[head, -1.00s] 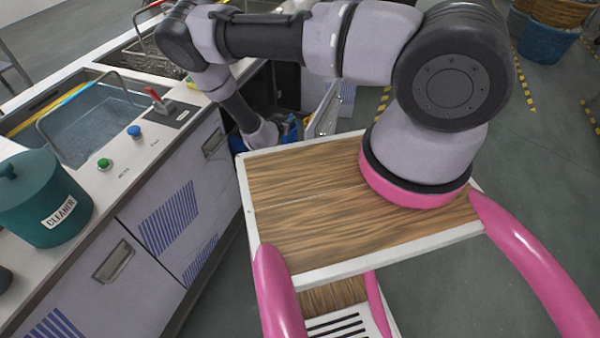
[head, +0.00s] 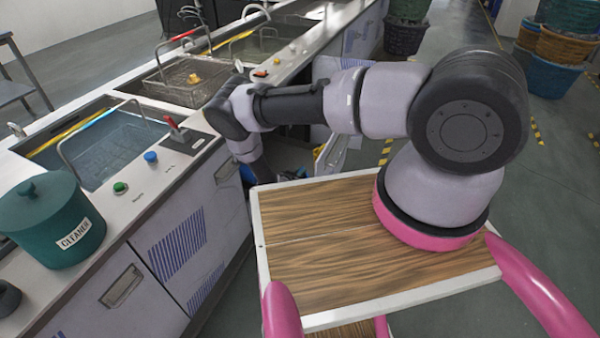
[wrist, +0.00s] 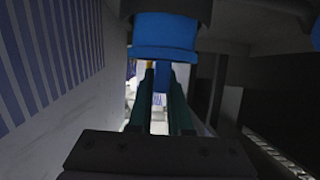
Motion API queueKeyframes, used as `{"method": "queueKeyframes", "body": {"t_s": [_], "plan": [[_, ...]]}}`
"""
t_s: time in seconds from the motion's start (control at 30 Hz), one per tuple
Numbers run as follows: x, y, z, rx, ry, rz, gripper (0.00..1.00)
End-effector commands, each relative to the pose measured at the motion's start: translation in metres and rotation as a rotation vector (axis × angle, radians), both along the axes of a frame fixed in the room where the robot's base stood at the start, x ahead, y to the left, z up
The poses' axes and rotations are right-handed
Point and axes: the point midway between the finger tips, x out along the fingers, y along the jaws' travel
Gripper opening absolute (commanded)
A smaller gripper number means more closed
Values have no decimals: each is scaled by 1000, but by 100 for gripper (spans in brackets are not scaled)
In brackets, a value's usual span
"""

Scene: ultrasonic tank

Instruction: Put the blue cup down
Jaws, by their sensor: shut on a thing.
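The blue cup (wrist: 165,35) shows at the top middle of the wrist view, just beyond my fingertips, with a dark shape above it. A narrow blue part of it runs down between the two dark green fingers. My gripper (wrist: 161,88) is shut on the cup, seemingly by this narrow part. In the head view the gripper and cup are mostly hidden behind my forearm and the wooden cart top. I cannot tell there whether the cup touches any surface.
A pale cabinet wall (wrist: 50,70) with blue stripes is close on the left in the wrist view. The counter holds a water-filled basin (head: 100,140), a wire basket (head: 190,80) and a teal cleaner pot (head: 50,222). An open cabinet (head: 290,145) lies beyond the cart.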

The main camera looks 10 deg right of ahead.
Motion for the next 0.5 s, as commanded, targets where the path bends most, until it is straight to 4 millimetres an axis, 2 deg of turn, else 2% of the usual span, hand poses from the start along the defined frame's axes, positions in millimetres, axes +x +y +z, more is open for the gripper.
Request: {"method": "queueKeyframes", "body": {"t_s": [0.23, 0.27, 0.3, 0.33, 0.5], "plan": [[0, 0, -3, 0, 0, 0, 0], [0, 0, -3, 0, 0, 0, 24], [0, 0, -3, 0, 0, 0, 40], [0, 0, -3, 0, 0, 0, 47], [0, 0, -2, 0, 0, 0, 47]]}}
